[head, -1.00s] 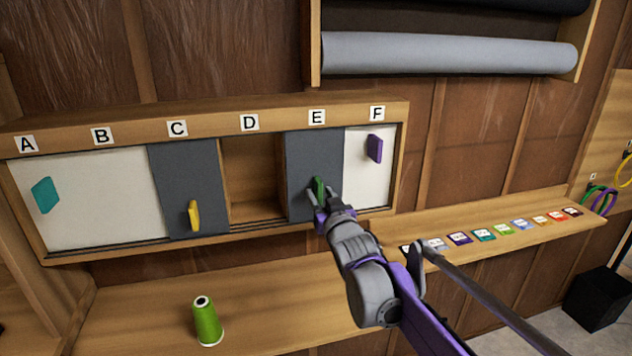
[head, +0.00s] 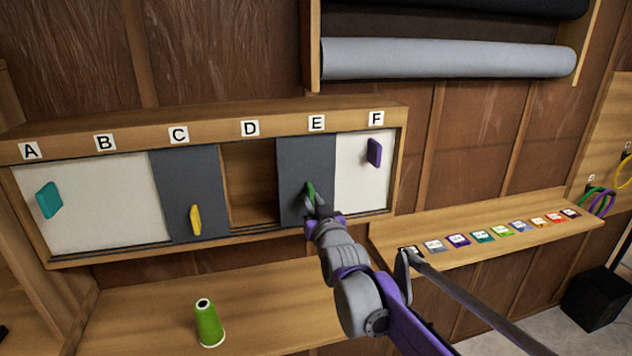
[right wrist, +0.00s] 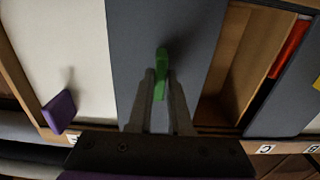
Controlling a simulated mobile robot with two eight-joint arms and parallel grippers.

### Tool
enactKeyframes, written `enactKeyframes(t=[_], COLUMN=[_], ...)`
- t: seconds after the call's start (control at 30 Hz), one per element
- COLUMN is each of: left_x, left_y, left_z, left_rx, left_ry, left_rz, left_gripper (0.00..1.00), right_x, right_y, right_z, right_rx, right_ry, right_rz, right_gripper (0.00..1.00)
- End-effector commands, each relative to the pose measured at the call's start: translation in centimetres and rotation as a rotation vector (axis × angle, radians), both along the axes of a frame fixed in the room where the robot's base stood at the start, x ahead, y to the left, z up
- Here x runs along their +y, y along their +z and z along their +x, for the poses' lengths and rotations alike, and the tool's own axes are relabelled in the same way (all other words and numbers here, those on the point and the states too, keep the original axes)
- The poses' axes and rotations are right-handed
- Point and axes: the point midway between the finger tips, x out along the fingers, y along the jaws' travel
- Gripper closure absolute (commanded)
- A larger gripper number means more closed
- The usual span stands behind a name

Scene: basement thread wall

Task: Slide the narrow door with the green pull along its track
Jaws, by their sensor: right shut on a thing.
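The narrow dark grey door (head: 292,165) with the green pull (head: 310,188) stands near label E in the wall cabinet. It also shows in the right wrist view (right wrist: 195,40), with the green pull (right wrist: 161,72) upright between my fingers. My right gripper (head: 316,203) is shut on the green pull, seen in the right wrist view with a finger (right wrist: 160,95) on each side. The open bay (head: 250,185) under label D lies just left of this door. My left gripper is not in view.
A dark door with a yellow pull (head: 196,220) bounds the open bay on the left. White doors carry a teal pull (head: 49,200) and a purple pull (head: 374,153). A green thread cone (head: 208,323) stands on the shelf below. Labelled cards lie on the right ledge (head: 390,240).

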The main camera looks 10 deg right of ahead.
Motion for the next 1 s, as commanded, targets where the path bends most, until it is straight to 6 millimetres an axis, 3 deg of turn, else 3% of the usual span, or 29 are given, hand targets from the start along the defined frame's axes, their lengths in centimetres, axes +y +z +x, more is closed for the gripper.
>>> enactKeyframes(t=[0.07, 0.2, 0.63, 1.0], left_x=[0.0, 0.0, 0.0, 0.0], left_y=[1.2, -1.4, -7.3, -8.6], left_z=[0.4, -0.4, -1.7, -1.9], left_rx=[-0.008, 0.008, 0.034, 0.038], left_ry=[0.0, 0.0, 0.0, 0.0], left_rz=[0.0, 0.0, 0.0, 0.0], left_gripper=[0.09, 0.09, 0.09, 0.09], right_x=[0.9, 2.4, 7.0, 11.9], right_y=[0.5, -0.6, -0.6, -0.1], right_z=[0.0, -0.1, -0.3, -0.4], right_rx=[0.0, 0.003, 0.006, 0.002], right_ry=[0.004, 0.007, 0.007, 0.006], right_rz=[0.003, 0.003, 0.003, 0.002], right_gripper=[1.0, 1.0, 1.0, 1.0])
